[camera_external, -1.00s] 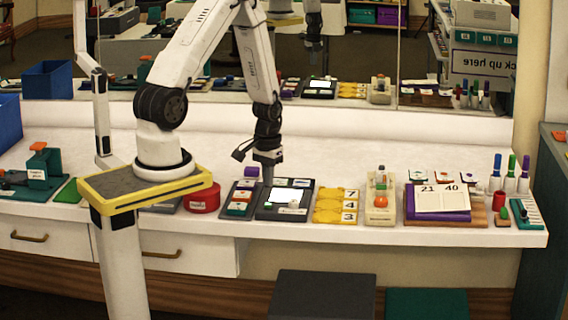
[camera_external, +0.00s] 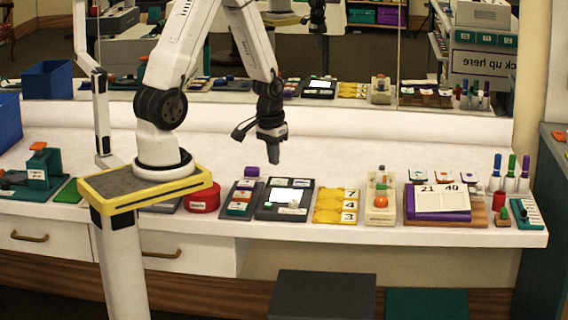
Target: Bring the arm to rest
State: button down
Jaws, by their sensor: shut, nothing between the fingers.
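My gripper (camera_external: 274,158) is shut and empty. It points down and hangs in the air above the back edge of a dark board with a white screen (camera_external: 290,198). A dark board with several small coloured blocks (camera_external: 240,198) lies just left of that, with a purple block (camera_external: 251,171) at its back. My gripper is apart from both boards and touches nothing that I can see.
Yellow number tiles (camera_external: 336,207), a beige stand with an orange ball (camera_external: 380,202), a purple book with number cards (camera_external: 438,201) and upright markers (camera_external: 509,175) line the counter to the right. A red round tin (camera_external: 202,198) is left. The counter's back strip is clear. A mirror stands behind.

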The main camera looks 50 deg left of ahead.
jog(key=s+d+r+m+t, duration=0.1)
jog(key=s+d+r, duration=0.3)
jog(key=r, duration=0.3)
jog(key=shift+s+d+r+m+t, duration=0.15)
jog(key=shift+d+r+m+t, duration=0.15)
jog(key=shift+d+m, duration=0.1)
jog(key=shift+f, duration=0.1)
dwell(0.7)
